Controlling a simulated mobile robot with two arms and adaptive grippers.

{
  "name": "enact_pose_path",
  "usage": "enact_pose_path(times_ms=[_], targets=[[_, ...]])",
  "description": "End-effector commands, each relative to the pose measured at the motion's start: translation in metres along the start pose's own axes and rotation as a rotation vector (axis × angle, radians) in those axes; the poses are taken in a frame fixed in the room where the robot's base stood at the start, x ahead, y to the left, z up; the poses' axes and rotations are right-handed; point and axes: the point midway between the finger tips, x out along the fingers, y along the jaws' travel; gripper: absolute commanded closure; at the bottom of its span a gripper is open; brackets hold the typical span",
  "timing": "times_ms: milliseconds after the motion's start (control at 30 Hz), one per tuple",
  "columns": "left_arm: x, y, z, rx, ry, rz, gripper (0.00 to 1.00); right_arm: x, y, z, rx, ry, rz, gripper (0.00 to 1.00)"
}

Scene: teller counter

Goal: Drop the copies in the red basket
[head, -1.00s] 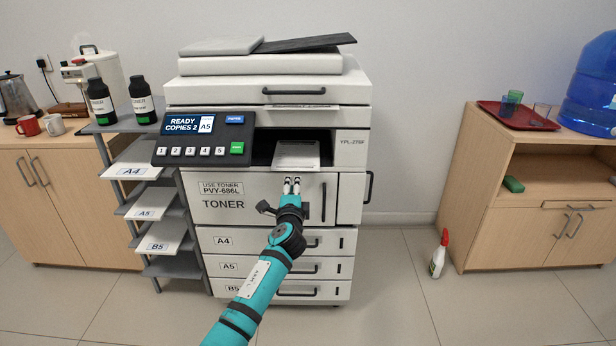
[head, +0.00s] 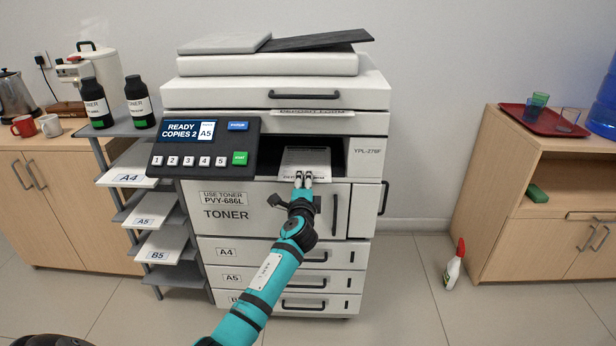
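The copies (head: 305,160) are printed white sheets lying in the dark output slot of the copier (head: 275,95), front edge sticking out a little. My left gripper (head: 304,177) is at that front edge, its two fingertips close together and overlapping the edge in the picture. I cannot tell whether they are closed on the paper. The copier's screen reads READY, COPIES 2, A5. No red basket is in view. My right gripper is not in view.
The control panel (head: 203,147) juts out left of the slot. A shelf rack (head: 150,208) with paper stacks and toner bottles stands left. A wooden cabinet with a red tray (head: 543,121) stands right. A spray bottle (head: 454,266) stands on open floor.

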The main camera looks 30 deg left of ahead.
Motion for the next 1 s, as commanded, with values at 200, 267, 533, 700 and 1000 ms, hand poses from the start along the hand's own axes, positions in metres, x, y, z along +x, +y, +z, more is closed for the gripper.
enact_pose_path(times_ms=[200,267,533,700,1000], targets=[[0.003,0.0,0.004,0.0,-0.001,0.0,0.82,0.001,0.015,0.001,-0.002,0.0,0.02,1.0],[0.003,0.0,0.004,0.0,-0.001,0.0,0.82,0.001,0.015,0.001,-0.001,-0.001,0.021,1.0],[0.003,0.0,0.004,0.0,0.0,0.0,0.95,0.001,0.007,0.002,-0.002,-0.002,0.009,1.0],[0.003,0.0,0.004,0.0,0.0,0.001,1.0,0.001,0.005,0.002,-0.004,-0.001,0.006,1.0],[0.003,0.001,0.004,0.0,0.0,0.001,1.0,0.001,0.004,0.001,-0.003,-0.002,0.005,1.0]])
